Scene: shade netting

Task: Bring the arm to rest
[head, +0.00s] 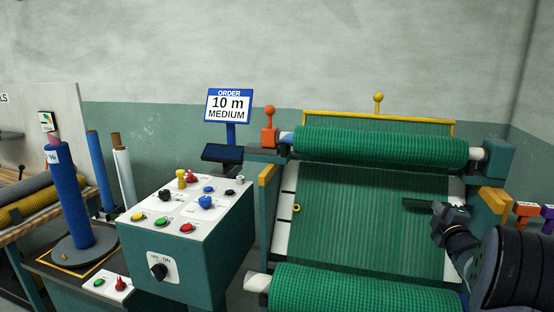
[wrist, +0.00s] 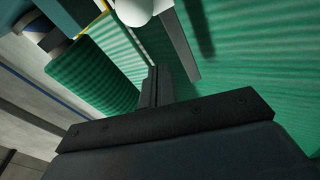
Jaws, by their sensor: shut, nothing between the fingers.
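My gripper (head: 422,204) is at the right of the head view, in front of the green netting (head: 350,215) stretched on the machine. My dark arm reaches in from the lower right. In the wrist view the two fingers (wrist: 157,84) lie together with nothing between them. The green netting (wrist: 230,90) fills the right of that view behind them. I cannot tell how far the fingertips are from the netting.
An upper green roll (head: 380,146) and a lower green roll (head: 360,288) border the machine. A control box (head: 185,240) with coloured buttons stands left of it. A sign (head: 229,106) reads "ORDER 10 m MEDIUM". A blue roll (head: 68,200) stands upright further left.

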